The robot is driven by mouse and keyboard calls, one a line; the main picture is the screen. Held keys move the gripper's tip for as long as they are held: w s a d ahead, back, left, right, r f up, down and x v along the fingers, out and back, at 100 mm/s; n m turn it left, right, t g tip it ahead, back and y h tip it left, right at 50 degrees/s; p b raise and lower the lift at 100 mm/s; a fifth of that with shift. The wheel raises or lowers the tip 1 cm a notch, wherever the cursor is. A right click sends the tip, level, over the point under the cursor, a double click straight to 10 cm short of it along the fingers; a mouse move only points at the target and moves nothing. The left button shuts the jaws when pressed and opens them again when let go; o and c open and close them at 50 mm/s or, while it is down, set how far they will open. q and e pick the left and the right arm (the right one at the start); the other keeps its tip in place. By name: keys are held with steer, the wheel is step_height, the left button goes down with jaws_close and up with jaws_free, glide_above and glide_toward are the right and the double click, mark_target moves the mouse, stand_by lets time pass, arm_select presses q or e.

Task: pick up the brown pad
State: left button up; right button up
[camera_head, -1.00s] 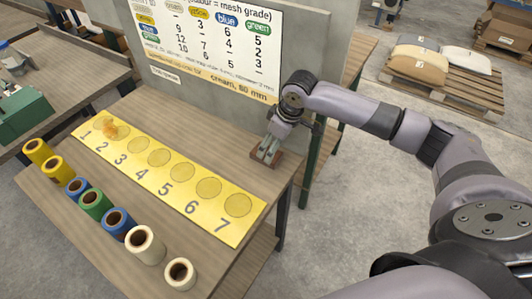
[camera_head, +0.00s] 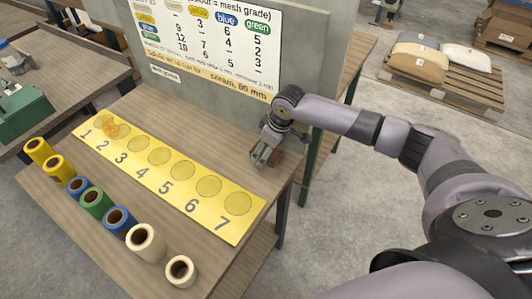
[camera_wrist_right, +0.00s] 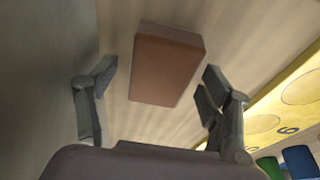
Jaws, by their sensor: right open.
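The brown pad (camera_wrist_right: 168,62) is a small rectangular block lying on the wooden table. In the right wrist view it sits between the two spread fingers of my right gripper (camera_wrist_right: 155,105), with a gap on each side, mostly ahead of the fingertips. In the head view my right gripper (camera_head: 263,157) is over the table's right end, and the brown pad (camera_head: 275,158) shows partly behind it. The gripper hides part of the pad. My left gripper is not in either view.
A yellow board (camera_head: 168,185) with numbered circles lies left of the pad. An orange thing lies near circle 1. Several tape rolls (camera_head: 96,203) stand along the front edge. An upright panel (camera_head: 215,100) with a chart rises just behind the pad.

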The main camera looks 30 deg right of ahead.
steer(key=shift+f, duration=0.2)
stand_by(0.3)
steer(key=shift+c, duration=0.2)
steer(key=c, duration=1.1)
steer(key=shift+r+b, duration=0.25)
steer(key=shift+b, duration=0.1)
steer(key=r, duration=0.4)
steer(key=a+r+b, duration=0.1)
steer(key=r, duration=0.2)
steer(key=shift+s, duration=0.2)
steer(key=s+a, duration=0.3)
steer(key=a, duration=0.2)
steer(key=s+a+b, duration=0.1)
steer(key=s+a, duration=0.2)
steer(key=a, duration=0.3)
steer(key=s+a, duration=0.3)
steer(key=a, duration=0.2)
steer(key=shift+s+a+b, duration=0.15)
steer(key=shift+s+b, duration=0.2)
steer(key=shift+b, duration=0.05)
